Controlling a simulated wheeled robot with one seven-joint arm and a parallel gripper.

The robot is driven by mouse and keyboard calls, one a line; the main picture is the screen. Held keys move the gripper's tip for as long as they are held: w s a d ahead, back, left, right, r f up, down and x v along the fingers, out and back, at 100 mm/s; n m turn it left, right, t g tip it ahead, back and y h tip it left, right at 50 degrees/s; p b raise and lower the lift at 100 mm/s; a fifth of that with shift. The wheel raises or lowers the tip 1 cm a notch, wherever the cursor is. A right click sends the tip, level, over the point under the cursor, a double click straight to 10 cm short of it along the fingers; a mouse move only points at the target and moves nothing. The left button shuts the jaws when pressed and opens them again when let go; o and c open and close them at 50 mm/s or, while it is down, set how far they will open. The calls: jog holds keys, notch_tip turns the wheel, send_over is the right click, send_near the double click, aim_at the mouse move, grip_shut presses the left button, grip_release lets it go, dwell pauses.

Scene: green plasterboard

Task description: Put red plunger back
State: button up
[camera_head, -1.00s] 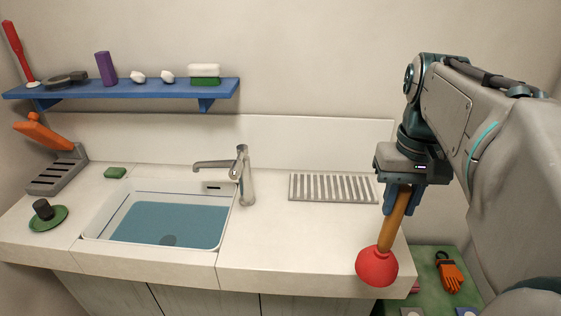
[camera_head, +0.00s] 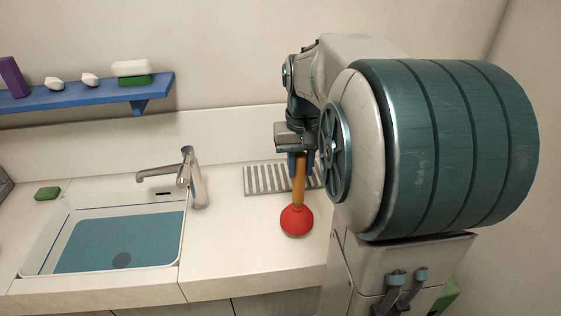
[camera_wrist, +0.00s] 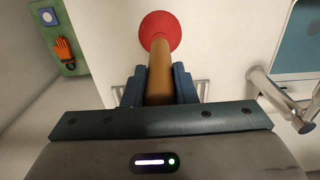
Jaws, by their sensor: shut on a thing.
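The red plunger has a red rubber cup (camera_head: 296,220) and a wooden handle (camera_head: 299,180). My gripper (camera_head: 302,163) is shut on the upper handle, and the plunger hangs cup down, nearly upright, over the right part of the counter. I cannot tell whether the cup touches the counter. In the wrist view the handle (camera_wrist: 159,75) runs between the two blue fingers of my gripper (camera_wrist: 158,85), with the red cup (camera_wrist: 160,30) beyond them.
A ribbed drain rack (camera_head: 265,179) lies behind the plunger. The tap (camera_head: 190,175) and the water-filled sink (camera_head: 115,240) are to the left. A blue shelf (camera_head: 90,97) holds several items. An orange glove (camera_wrist: 64,49) lies on a green surface (camera_wrist: 72,67) beyond the counter.

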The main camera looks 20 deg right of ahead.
aim_at(298, 191)
jog(key=shift+w+f, duration=0.15)
jog(key=shift+w, duration=0.1)
jog(key=shift+f, duration=1.95)
jog(key=shift+f, duration=0.15)
jog(key=o, duration=1)
